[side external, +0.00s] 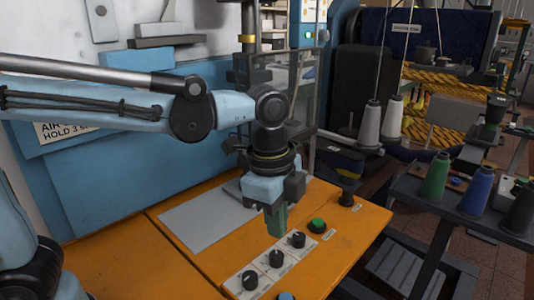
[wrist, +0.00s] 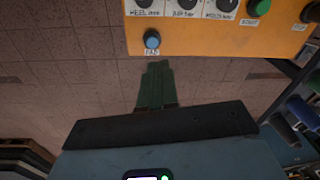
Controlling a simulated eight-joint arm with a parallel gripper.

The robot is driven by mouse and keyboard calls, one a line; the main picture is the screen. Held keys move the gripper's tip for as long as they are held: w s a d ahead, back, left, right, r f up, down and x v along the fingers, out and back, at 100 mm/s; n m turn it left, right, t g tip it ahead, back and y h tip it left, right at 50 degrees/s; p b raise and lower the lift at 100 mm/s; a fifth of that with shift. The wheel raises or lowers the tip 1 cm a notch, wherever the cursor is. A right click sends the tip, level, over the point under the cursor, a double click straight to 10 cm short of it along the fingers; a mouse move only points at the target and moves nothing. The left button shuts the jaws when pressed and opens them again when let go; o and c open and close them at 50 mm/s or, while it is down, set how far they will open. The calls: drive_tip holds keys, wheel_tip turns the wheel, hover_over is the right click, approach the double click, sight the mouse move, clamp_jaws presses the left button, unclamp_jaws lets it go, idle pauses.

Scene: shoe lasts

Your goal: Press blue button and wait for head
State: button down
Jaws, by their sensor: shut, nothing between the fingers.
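The blue button (side external: 286,296) is cut by the bottom edge of the side external view, at the front of the orange panel (side external: 335,270). In the wrist view the blue button (wrist: 152,39) shows whole, with a small white label under it. My gripper (side external: 277,232) has green fingers pointing down, above the panel near the knobs. In the wrist view my gripper's fingertips (wrist: 157,66) are together, empty, and appear just below the button in the picture, apart from it. I cannot make out which part of the machine is the head.
Several black knobs (side external: 276,258) stand on white plates beside the blue button. A green button (side external: 318,226) and a black post (side external: 347,194) are farther back. A grey plate (side external: 208,220) lies on the panel. Thread cones (side external: 436,173) stand on a dark table at right.

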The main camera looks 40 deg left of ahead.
sight(286, 298)
drive_tip(key=shift+d+m+g, duration=0.5)
drive_tip(key=shift+d+m, duration=0.8)
drive_tip(key=shift+d, duration=0.15)
drive_tip(key=shift+f, duration=0.1)
wheel_tip(286, 298, down, 14)
drive_tip(key=shift+r, duration=0.1)
